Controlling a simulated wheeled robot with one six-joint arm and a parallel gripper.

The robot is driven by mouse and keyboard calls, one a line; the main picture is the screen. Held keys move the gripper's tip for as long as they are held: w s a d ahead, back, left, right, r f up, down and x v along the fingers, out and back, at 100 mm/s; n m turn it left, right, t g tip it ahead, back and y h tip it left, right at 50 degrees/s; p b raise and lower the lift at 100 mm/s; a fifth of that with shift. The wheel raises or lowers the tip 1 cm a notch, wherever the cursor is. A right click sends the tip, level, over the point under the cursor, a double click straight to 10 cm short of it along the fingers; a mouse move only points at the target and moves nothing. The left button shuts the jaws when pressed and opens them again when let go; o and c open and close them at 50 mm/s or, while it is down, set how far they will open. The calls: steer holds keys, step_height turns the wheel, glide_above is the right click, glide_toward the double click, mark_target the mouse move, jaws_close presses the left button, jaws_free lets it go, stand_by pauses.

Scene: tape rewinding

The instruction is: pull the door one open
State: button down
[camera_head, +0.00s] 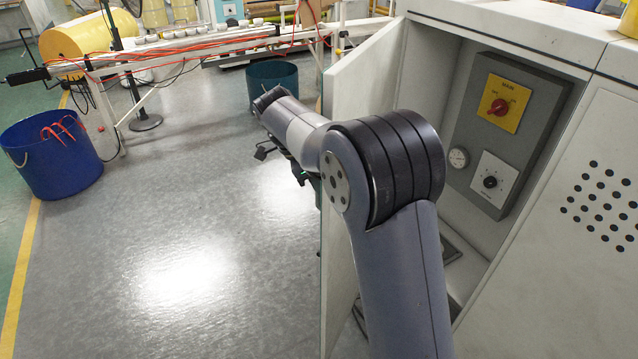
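Door one (360,85) is a pale panel on the white cabinet (520,25). It stands swung well out from the opening, with its free edge toward the left. The lower part of the door is partly covered by my arm. My arm reaches up past the opening and bends left over the door's outer side. Dark parts of my gripper (268,150) show beneath the wrist, left of the door's edge. The fingertips are not clear, so I cannot tell whether they are open or touch the door.
Inside the cabinet is a grey control panel (545,100) with a red knob on a yellow plate, a gauge and a black dial. A blue bin (50,165) stands at the left, a dark teal bin (272,80) behind my arm. The grey floor (190,190) left of the door is clear.

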steer(key=c, duration=1.5)
jaws_free()
steer(key=shift+o, duration=0.2)
steer(key=shift+r, duration=0.1)
steer(key=v, duration=1)
steer(key=shift+r, duration=0.35)
steer(key=shift+a, duration=0.1)
